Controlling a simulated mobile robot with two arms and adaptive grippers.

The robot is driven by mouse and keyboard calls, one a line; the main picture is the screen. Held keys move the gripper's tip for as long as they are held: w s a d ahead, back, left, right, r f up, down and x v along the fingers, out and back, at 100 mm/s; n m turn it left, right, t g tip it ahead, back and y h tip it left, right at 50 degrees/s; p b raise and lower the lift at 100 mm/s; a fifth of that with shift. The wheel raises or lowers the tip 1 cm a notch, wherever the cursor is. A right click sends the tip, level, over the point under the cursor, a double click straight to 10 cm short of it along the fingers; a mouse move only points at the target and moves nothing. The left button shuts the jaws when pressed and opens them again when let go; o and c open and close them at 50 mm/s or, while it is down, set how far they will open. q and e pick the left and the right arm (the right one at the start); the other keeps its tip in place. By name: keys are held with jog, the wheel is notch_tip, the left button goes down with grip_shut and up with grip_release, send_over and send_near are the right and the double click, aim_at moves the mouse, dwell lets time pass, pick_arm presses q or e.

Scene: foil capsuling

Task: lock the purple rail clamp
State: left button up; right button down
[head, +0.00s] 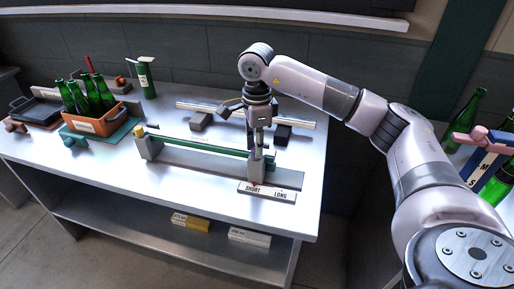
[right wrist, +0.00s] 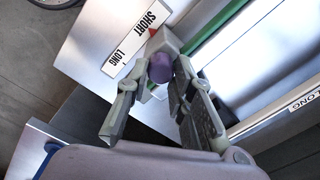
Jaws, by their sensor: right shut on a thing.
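The purple rail clamp shows in the right wrist view as a rounded purple piece (right wrist: 160,68) beside a grey block, between my fingertips. In the head view its purple part is hidden or too small to make out. My right gripper (head: 258,128) points down at the right end of the green rail (head: 195,147). In the right wrist view my right gripper (right wrist: 166,72) is shut on the purple clamp piece. A white plate marked SHORT and LONG (head: 267,192) lies just in front, with a red pointer near SHORT. My left gripper is not in view.
A second rail with dark blocks (head: 283,131) lies behind the green rail. Boxes (head: 249,237) sit on the lower shelf. The table's front left is clear.

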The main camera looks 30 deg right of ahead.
jog(key=n+b, duration=0.1)
jog(key=n, duration=0.3)
jog(key=shift+w+n, duration=0.15)
jog(key=shift+n, duration=0.15)
jog(key=shift+r+n+b, duration=0.1)
jog(key=shift+n+b, duration=0.25)
jog(key=shift+n, duration=1.45)
jog(key=c, duration=1.4)
grip_release()
notch_tip(320, 180, up, 12)
